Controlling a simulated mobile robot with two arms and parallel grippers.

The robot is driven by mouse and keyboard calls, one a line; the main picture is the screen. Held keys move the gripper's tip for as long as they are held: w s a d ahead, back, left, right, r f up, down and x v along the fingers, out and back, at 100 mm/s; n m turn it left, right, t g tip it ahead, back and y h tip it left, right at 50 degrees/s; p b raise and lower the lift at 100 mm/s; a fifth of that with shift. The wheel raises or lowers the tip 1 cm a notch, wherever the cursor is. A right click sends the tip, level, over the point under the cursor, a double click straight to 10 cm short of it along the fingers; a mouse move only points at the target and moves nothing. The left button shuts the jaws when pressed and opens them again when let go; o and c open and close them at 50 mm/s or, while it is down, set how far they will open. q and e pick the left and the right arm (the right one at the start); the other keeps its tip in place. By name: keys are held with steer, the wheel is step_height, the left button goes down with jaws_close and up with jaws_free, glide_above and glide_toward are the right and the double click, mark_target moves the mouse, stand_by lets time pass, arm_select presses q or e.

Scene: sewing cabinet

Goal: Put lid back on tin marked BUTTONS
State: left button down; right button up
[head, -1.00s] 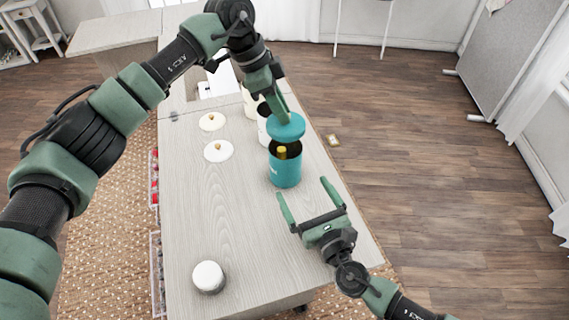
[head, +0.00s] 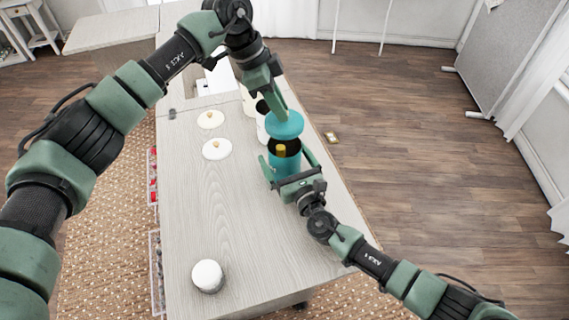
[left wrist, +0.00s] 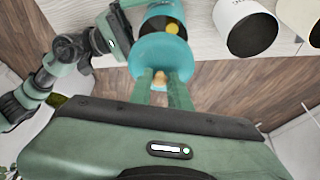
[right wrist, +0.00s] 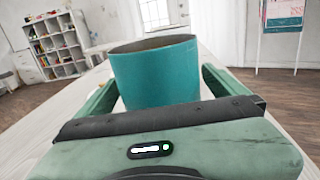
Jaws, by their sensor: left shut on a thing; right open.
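A teal tin (head: 287,163) stands upright and open on the table, with a yellow thing inside; it also shows in the right wrist view (right wrist: 155,78). I cannot read its label. The round teal lid (head: 285,127) is held just above and behind the tin's mouth, apart from it. My left gripper (head: 281,113) is shut on the lid's small knob; the lid also shows in the left wrist view (left wrist: 160,52). My right gripper (head: 288,168) is open, low at the table, with one finger on each side of the tin. I cannot tell whether the fingers touch it.
A white open tin (left wrist: 245,28) and a cream one (left wrist: 300,18) stand close behind the teal tin. Two cream lids with knobs (head: 210,119) (head: 217,149) lie to the left. A white round object (head: 207,274) is at the near edge. The middle of the table (head: 225,210) is clear.

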mark_target(276, 118)
steer(key=c, duration=2)
arm_select(q)
steer(key=shift+f, duration=2.4)
steer(key=shift+f, duration=0.15)
steer(key=shift+f, duration=0.75)
steer(key=shift+f, duration=0.7)
steer(key=c, duration=1.2)
jaws_free()
steer(key=shift+c, duration=0.2)
steer(key=shift+r, duration=0.1)
